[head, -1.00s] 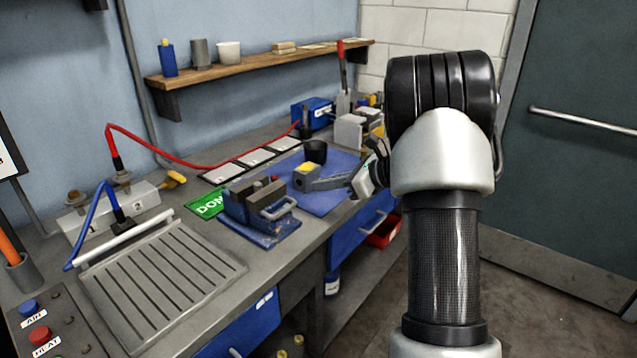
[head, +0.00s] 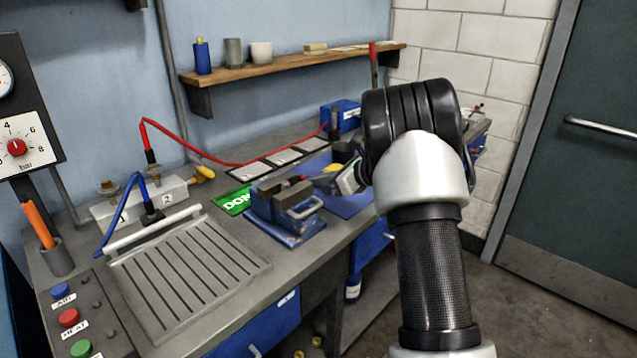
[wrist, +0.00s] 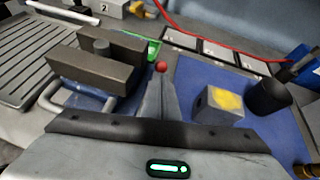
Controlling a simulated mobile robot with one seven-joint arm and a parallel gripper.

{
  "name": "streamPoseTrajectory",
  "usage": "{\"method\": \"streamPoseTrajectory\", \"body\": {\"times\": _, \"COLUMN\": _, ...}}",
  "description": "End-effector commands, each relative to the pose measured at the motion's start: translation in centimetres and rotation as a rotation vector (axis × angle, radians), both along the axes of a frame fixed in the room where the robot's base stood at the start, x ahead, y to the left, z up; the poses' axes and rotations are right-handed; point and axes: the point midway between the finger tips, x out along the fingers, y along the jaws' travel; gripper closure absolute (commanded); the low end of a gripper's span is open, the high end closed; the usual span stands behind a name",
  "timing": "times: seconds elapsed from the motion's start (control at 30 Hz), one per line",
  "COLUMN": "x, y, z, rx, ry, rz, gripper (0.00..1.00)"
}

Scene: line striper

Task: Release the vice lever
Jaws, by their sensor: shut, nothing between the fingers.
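The vice (head: 287,222) has a blue base and dark grey jaws, and stands near the bench's front edge. It also shows at the left of the wrist view (wrist: 95,72). A pale U-shaped handle (head: 303,209) is on its front side. A small red ball knob (head: 297,179) shows by the jaws; I take it for the lever's end, but its shaft is hidden. My gripper (wrist: 160,82) is shut and empty. In the wrist view its fingertips point at the red knob (wrist: 160,66), which appears just beyond them; I cannot tell whether they touch.
A grey block with a yellow top (wrist: 220,104) and a dark cup (wrist: 268,97) stand on the blue mat (wrist: 200,72), right of my fingers. A green sign (head: 235,201) lies behind the vice. A slotted grey plate (head: 190,277) is to its left.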

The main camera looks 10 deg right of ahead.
Motion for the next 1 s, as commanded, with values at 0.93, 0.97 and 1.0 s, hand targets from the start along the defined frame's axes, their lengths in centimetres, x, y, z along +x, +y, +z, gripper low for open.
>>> {"method": "streamPoseTrajectory", "body": {"times": 0.93, "x": 0.9, "y": 0.8, "z": 1.9, "rx": -0.091, "ry": 0.125, "rz": 0.002, "gripper": 1.0}}
{"method": "streamPoseTrajectory", "body": {"times": 0.97, "x": 1.1, "y": 0.9, "z": 2.1, "rx": -0.102, "ry": 0.136, "rz": 0.004, "gripper": 1.0}}
{"method": "streamPoseTrajectory", "body": {"times": 1.0, "x": 1.2, "y": 1.0, "z": 2.4, "rx": -0.113, "ry": 0.153, "rz": 0.003, "gripper": 1.0}}
